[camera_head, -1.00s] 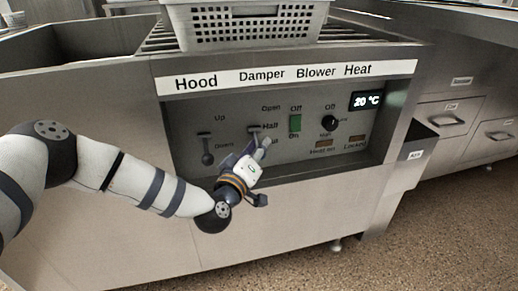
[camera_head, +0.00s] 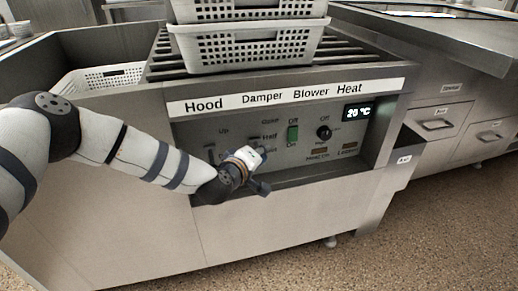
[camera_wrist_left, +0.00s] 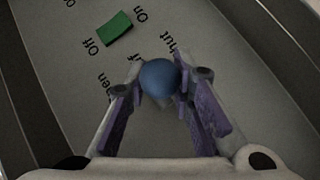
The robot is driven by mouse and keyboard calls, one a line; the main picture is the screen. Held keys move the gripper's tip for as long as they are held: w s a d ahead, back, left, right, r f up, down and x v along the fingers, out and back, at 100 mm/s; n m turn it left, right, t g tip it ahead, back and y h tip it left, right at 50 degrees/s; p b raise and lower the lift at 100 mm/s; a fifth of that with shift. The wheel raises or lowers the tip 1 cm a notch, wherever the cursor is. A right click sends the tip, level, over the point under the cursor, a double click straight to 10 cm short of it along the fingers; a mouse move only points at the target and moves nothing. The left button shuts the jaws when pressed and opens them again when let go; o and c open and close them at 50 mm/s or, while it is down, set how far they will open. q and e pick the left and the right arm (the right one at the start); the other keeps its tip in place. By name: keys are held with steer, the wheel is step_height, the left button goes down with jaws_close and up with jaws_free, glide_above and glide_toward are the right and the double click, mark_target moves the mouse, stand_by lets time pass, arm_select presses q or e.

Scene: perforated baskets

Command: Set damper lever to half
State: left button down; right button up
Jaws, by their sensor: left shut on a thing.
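The control panel (camera_head: 348,136) has a damper lever under the "Damper" label, with Open, Half and Shut marks. In the left wrist view, the lever's round blue knob (camera_wrist_left: 160,78) sits between the two fingers of my left gripper (camera_wrist_left: 160,88), which is shut on it. The knob partly covers the Half mark, with Open to its left and Shut to its upper right. The exact lever setting is hard to tell. In the head view, my left gripper (camera_head: 258,156) hides most of the lever. My right gripper is not in view.
The green blower switch (camera_head: 292,135) and black heat knob (camera_head: 324,132) are right of the damper lever. The hood lever (camera_head: 211,153) is to its left, close to my wrist. White perforated baskets (camera_head: 247,47) are stacked on top. A ledge runs below the panel.

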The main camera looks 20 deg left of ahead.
arm_select(q)
steer(key=shift+d+r+g+p, duration=0.1)
steer(key=shift+r+g+p, duration=0.2)
steer(key=shift+p, duration=0.1)
steer(key=shift+f, duration=0.1)
steer(key=c, duration=1.5)
jaws_free()
steer(key=shift+s, duration=0.1)
steer(key=v, duration=1.2)
steer(key=shift+a, duration=0.2)
